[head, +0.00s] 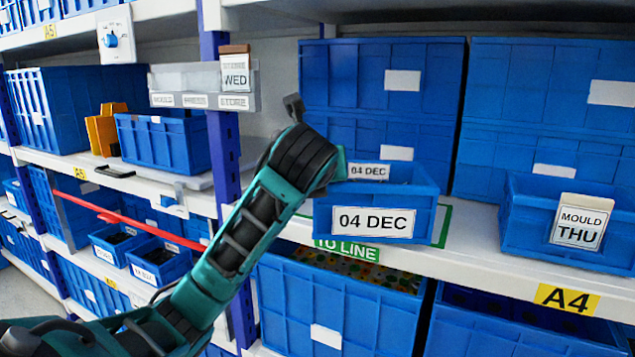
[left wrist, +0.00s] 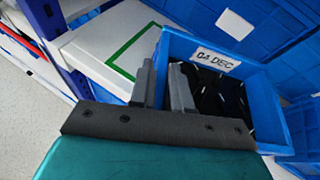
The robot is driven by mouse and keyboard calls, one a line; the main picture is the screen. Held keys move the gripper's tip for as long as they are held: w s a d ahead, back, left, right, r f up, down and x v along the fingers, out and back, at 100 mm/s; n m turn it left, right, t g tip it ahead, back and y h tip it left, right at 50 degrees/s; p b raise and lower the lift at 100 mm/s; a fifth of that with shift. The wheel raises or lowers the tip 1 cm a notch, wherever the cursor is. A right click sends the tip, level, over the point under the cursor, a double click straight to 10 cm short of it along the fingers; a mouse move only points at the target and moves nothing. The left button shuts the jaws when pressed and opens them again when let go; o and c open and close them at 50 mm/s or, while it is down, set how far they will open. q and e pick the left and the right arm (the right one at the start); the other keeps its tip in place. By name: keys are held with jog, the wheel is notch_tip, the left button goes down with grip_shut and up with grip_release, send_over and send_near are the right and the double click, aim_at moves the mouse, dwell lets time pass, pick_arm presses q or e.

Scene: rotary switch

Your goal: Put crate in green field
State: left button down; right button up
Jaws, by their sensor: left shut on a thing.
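The crate (head: 330,215) is a small blue open bin labelled 04 DEC, and its dark contents show in the left wrist view (left wrist: 258,112). My left gripper (head: 338,172) is shut on its left wall; in the left wrist view the fingers (left wrist: 163,85) straddle that wall. The green field is a green outline (head: 445,226) on the white shelf, with a green TO LINE label (head: 347,250) on the shelf edge. The crate hangs at the shelf front and covers much of the outline. One corner shows in the left wrist view (left wrist: 118,60). I cannot tell whether the crate touches the shelf. My right gripper is not in view.
Large stacked blue bins (head: 385,75) stand behind the crate. A blue bin with a MOULD THU card (head: 580,235) stands to the right on the shelf. A blue upright post (head: 224,150) is to the left. Larger blue bins (head: 340,305) fill the level below.

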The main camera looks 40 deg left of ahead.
pick_arm(q)
jog(key=shift+f, duration=0.4)
jog(key=c, duration=1.1)
grip_release()
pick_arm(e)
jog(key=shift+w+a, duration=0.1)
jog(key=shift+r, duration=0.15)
